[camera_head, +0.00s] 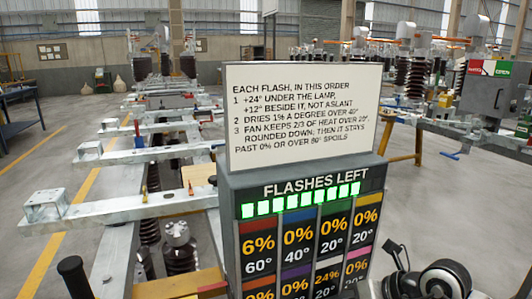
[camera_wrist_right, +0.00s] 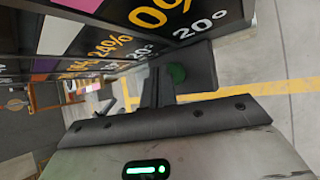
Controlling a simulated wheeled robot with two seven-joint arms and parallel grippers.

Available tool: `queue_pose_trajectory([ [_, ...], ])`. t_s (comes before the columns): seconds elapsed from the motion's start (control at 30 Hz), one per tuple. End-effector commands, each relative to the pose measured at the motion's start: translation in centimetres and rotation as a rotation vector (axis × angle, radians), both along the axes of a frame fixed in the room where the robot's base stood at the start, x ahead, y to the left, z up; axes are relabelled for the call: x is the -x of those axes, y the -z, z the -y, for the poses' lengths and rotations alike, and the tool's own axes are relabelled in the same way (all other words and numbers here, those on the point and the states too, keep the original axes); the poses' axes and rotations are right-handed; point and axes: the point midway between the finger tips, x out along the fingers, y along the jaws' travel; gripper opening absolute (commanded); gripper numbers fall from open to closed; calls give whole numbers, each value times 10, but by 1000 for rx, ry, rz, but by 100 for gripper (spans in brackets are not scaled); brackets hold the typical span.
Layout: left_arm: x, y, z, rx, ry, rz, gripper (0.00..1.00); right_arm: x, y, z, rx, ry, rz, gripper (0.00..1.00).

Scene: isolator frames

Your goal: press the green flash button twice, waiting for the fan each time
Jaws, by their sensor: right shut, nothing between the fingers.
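A dark green round button (camera_wrist_right: 177,73) shows in the right wrist view, close to my right gripper (camera_wrist_right: 168,80) and partly hidden by its dark fingers. The gripper is shut and empty. I cannot tell whether it touches the button. The display panel (camera_head: 229,200) stands at the centre of the head view. Its "FLASHES LEFT" row (camera_head: 308,199) has several green blocks lit. The upper tiles read red 6% 60°, blue 0% 40°, green 0% 20°, yellow 0% 20°. Below, a white tile (camera_head: 327,275) reads 24%. The fan cannot be made out. My left gripper is out of view.
A white instruction sign (camera_head: 300,115) stands on top of the panel. Metal beams (camera_head: 120,210) and brown insulators (camera_head: 180,247) fill the left side. A red and green sign box (camera_head: 488,85) stands at the right. Grey floor (camera_head: 440,200) is open right of the panel.

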Motion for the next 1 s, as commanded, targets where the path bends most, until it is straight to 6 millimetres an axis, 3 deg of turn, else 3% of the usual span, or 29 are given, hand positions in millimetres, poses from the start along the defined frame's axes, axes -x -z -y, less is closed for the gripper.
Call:
queue_pose_trajectory([
  [0.2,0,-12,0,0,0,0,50,0,-15,0,0,0,1,0],
  [0.57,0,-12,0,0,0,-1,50,0,-16,0,0,0,1,0],
  [1.0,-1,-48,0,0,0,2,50,0,-57,0,-1,-1,1,0],
])
